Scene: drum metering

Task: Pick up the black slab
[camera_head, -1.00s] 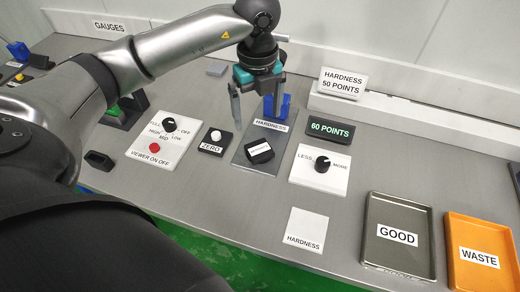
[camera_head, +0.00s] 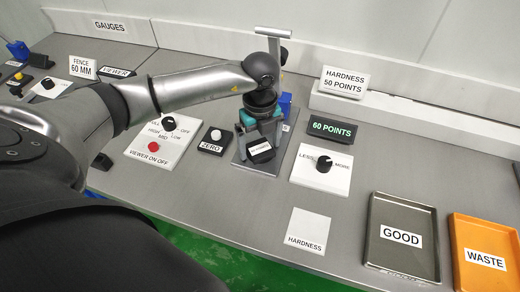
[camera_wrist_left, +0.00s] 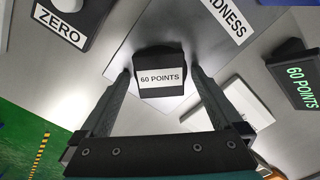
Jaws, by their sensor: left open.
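The black slab (camera_head: 261,152) sits on the grey plate of the hardness stand (camera_head: 241,157). In the left wrist view the slab (camera_wrist_left: 159,62) carries a white label reading 60 POINTS. My left gripper (camera_head: 261,142) is open and points down at the slab. In the left wrist view its fingers (camera_wrist_left: 160,82) lie to either side of the slab's near end, with gaps visible; I cannot tell how deep they reach. The blue part of the stand (camera_head: 285,104) is partly hidden behind my gripper. My right gripper is not in view.
A ZERO knob box (camera_head: 215,140) stands to the left and a LESS/MORE dial (camera_head: 322,168) to the right. The 60 POINTS display (camera_head: 332,129) is behind. A white HARDNESS pad (camera_head: 307,230), a grey GOOD tray (camera_head: 385,269) and an orange WASTE tray (camera_head: 462,268) lie toward the front right.

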